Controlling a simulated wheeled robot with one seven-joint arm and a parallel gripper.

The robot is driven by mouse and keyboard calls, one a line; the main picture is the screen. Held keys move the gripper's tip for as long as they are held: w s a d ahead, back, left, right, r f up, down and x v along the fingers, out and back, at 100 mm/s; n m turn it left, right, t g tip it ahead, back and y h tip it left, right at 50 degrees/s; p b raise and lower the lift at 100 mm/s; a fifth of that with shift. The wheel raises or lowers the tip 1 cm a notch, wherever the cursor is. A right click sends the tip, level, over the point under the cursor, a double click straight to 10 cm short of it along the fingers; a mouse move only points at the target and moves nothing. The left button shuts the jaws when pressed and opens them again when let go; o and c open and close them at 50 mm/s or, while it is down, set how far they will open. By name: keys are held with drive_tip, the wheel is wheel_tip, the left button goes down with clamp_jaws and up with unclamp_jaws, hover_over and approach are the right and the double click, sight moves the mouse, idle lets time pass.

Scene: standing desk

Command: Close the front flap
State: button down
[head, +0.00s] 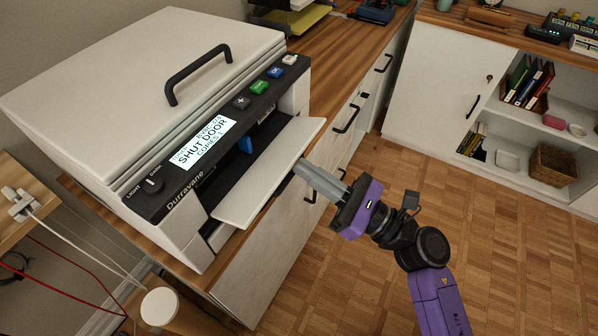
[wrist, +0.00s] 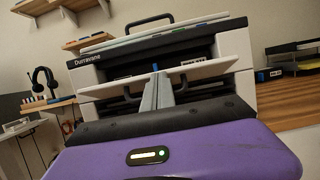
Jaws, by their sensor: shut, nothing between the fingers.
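The white Durravane copier (head: 150,80) stands on a wooden-topped cabinet, and its screen (head: 203,142) reads "SHUT DOOR". Its front flap (head: 270,175) is open and juts out roughly level from the front. Behind the flap the front opening is dark, with a blue part (head: 246,145) inside. The flap also shows in the wrist view (wrist: 215,68), on both sides of my fingers. My gripper (head: 300,170) is shut and empty, its fingertips at the flap's outer edge on the right. I cannot tell whether they touch it. In the wrist view the fingers (wrist: 158,85) point toward the copier.
Drawers with black handles (head: 345,118) line the cabinet to the right of the copier. A white shelf unit (head: 500,100) with books and a basket (head: 553,165) stands at the back right. Cables (head: 75,245) hang at the left. The parquet floor (head: 480,230) is clear.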

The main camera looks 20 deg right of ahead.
drive_tip(key=r+g+h+p, duration=0.1)
drive_tip(key=r+p, duration=0.1)
drive_tip(key=p, duration=0.3)
drive_tip(key=w+r+g+h+p, duration=0.1)
drive_tip(key=p, duration=0.4)
drive_tip(key=a+r+g+h+p, duration=0.1)
drive_tip(key=r+g+p, duration=0.1)
drive_tip(key=p, duration=0.4)
drive_tip(key=shift+w+r, duration=0.2)
drive_tip(key=shift+r, duration=0.1)
drive_tip(key=w+a+r+p, duration=0.1)
drive_tip(key=p, duration=0.2)
drive_tip(key=shift+w+r, duration=0.15)
drive_tip(key=shift+w+a+r+p, duration=0.4)
drive_tip(key=shift+w+p, duration=0.2)
drive_tip(key=shift+w+a+r+p, duration=0.35)
drive_tip(key=shift+w+a+p, duration=0.05)
drive_tip(key=shift+w+p, duration=0.15)
